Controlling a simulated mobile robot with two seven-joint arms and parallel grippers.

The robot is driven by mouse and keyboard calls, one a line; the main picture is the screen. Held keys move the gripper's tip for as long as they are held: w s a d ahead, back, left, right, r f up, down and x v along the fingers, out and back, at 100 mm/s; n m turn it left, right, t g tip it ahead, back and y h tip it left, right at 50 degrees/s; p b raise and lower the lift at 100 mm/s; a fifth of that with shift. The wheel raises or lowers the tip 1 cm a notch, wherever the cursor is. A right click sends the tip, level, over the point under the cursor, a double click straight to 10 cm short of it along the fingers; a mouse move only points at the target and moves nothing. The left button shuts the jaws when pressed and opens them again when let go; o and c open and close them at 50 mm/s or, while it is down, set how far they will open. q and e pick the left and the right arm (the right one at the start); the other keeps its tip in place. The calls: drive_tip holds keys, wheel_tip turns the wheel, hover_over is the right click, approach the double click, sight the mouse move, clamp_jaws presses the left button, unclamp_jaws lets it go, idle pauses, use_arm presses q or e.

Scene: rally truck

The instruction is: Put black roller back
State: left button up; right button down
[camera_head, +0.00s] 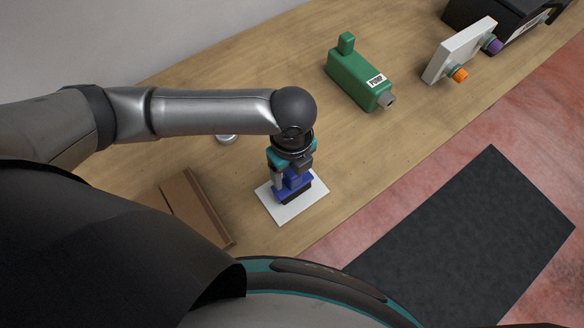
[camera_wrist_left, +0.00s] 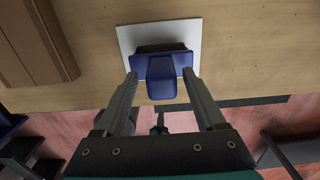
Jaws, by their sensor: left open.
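A tool with a blue handle and a dark lower part, which looks like the black roller (camera_head: 297,194), is on a white plate (camera_head: 284,214) near the table's front edge. In the left wrist view, the roller's blue handle (camera_wrist_left: 162,84) points toward me, and its black part lies over the white plate (camera_wrist_left: 126,38). My left gripper (camera_head: 291,180) is above it, pointing down. In the left wrist view, the open fingers of my left gripper (camera_wrist_left: 160,76) are on either side of the blue handle. I cannot tell whether they touch it. My right gripper is out of view.
A brown wooden block (camera_head: 197,207) lies left of the plate. A small round metallic item (camera_head: 227,138) is behind my left forearm.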

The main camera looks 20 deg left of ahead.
use_arm(q)
drive_tip(key=shift+f+b, duration=0.25)
drive_tip(key=shift+b, duration=0.5)
wheel_tip(320, 180, up, 16)
drive_tip(key=p, duration=0.2)
drive_tip(key=shift+d+f, duration=0.2)
